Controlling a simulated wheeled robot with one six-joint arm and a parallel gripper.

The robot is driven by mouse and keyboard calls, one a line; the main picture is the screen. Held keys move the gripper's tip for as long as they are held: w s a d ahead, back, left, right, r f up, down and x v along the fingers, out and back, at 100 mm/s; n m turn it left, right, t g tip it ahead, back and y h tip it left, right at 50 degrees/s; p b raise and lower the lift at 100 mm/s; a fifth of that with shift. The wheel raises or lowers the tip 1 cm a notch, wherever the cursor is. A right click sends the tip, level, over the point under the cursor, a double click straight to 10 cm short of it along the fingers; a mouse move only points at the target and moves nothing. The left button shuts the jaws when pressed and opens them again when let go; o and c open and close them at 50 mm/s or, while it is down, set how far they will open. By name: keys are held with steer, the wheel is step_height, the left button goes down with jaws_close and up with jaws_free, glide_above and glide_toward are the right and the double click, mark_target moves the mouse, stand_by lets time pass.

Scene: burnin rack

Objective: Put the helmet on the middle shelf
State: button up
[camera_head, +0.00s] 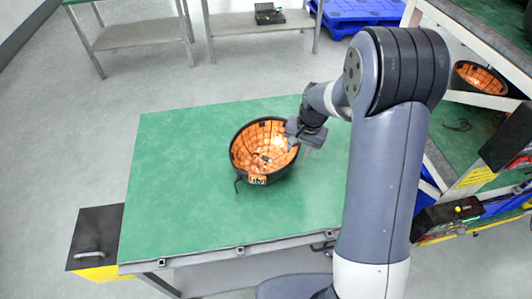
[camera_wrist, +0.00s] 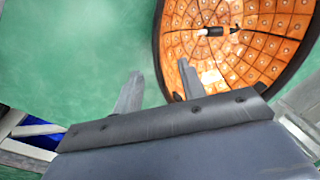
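The helmet (camera_head: 264,152) lies upside down on the green table, its orange grid-lined inside facing up and its dark rim around it. A black strap hangs over its near left side. My gripper (camera_head: 294,138) is at the helmet's right rim. In the wrist view, the helmet (camera_wrist: 240,45) fills the upper right. My gripper (camera_wrist: 160,70) has its two fingers apart, one over the helmet's inside and one outside over the green surface, with the rim between them. I cannot tell whether the fingers touch it. The middle shelf is not clearly identifiable.
The green table (camera_head: 180,180) is otherwise clear. A rack stands at the right, partly behind my arm; a second orange-lined helmet (camera_head: 480,78) sits on it. A black box (camera_head: 95,240) is at the table's left. A blue pallet (camera_head: 355,14) and grey shelving (camera_head: 130,34) stand behind.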

steer(key=shift+w+a+f+p, duration=0.1)
steer(key=shift+a+f+p, duration=0.05)
steer(key=shift+f, duration=0.55)
steer(key=shift+w+a+f+p, duration=0.1)
steer(key=shift+a+f+p, duration=0.1)
steer(key=shift+f, duration=0.55)
steer(key=shift+a+f+p, duration=0.1)
steer(key=shift+f+p, duration=0.05)
steer(key=shift+f, duration=0.55)
steer(key=shift+c, duration=0.2)
jaws_close()
